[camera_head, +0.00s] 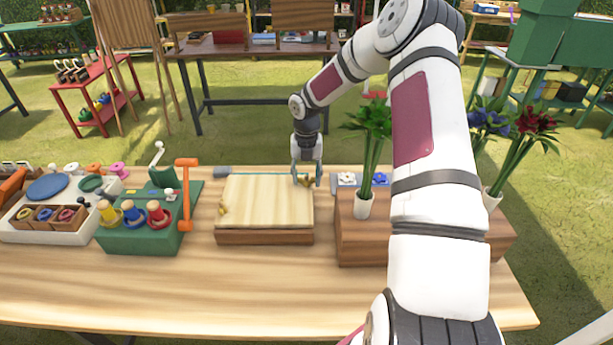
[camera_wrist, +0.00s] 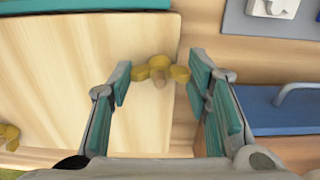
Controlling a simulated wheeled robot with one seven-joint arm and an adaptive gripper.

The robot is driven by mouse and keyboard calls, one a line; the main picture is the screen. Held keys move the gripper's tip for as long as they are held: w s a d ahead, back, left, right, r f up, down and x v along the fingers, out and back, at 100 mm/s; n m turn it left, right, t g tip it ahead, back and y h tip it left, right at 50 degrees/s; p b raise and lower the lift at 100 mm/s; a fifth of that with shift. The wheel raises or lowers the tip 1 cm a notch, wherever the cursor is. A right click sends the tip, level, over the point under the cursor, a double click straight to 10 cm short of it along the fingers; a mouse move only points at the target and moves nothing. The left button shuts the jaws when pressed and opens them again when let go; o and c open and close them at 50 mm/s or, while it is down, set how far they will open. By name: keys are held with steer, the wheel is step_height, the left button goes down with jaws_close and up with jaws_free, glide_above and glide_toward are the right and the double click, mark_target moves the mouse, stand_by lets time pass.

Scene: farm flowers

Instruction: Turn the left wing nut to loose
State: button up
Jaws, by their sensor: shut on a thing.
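A flower press with a pale wooden top board (camera_head: 265,200) lies on the table. A yellow-brown wing nut (camera_head: 307,182) sits at its far right corner, and another wing nut (camera_head: 222,210) at its left edge. My gripper (camera_head: 306,178) points down at the right one, with its teal fingers on either side. In the wrist view that wing nut (camera_wrist: 160,70) shows between the fingertips of my gripper (camera_wrist: 158,80), wings spread left and right over a bolt end. The jaws are shut on it. The left wing nut (camera_wrist: 9,136) shows there at the left edge, apart from the fingers.
A wooden box with a white flower vase (camera_head: 364,206) stands right of the press. A green stand with coloured spools (camera_head: 140,230) and an orange-handled tool (camera_head: 186,195) stand left. The table front (camera_head: 260,290) is clear.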

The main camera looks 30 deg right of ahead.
mark_target(306, 178)
steer(key=o, duration=1.2)
steer(key=shift+c, duration=0.2)
step_height(306, 178, up, 12)
